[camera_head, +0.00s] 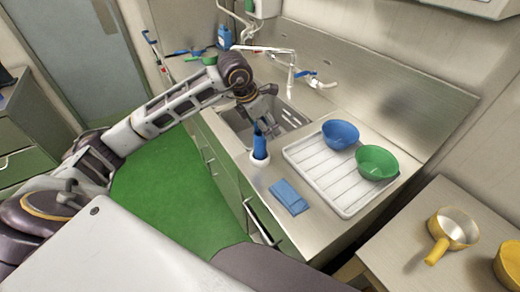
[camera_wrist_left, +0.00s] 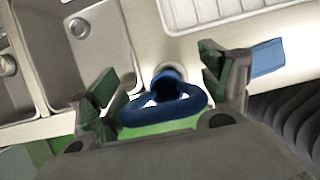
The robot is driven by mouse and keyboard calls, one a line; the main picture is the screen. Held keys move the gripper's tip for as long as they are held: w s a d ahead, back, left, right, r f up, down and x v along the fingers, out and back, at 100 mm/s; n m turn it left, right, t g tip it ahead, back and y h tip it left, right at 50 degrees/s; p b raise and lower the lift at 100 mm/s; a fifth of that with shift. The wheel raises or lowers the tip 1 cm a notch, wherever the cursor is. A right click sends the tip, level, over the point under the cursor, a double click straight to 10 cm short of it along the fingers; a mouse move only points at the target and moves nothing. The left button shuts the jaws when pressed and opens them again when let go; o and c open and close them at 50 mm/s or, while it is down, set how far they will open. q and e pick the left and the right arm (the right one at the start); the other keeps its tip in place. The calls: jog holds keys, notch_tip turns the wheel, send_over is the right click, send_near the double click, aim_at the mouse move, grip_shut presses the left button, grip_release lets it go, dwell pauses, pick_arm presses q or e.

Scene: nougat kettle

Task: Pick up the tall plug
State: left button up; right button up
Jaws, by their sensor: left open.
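The blue tall plug (camera_head: 260,146) stands upright in a small white round holder (camera_head: 259,160) on the counter's front edge beside the sink. In the left wrist view the plug (camera_wrist_left: 163,105) shows a blue loop at its near end, and the white holder (camera_wrist_left: 176,71) shows behind it. My left gripper (camera_head: 264,118) is above and close to the plug in the head view. In the left wrist view the left gripper (camera_wrist_left: 162,84) is open, with a green-padded finger on each side of the plug. I cannot tell whether either finger touches it. My right gripper is out of view.
A sink (camera_head: 285,118) with a faucet (camera_head: 290,66) lies behind the plug. To the right are a white drying rack (camera_head: 335,185), a blue bowl (camera_head: 340,134), a green bowl (camera_head: 377,162) and a folded blue cloth (camera_head: 289,197). A yellow pan (camera_head: 452,229) is on another table.

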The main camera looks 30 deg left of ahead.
pick_arm(q)
jog(key=c, duration=1.3)
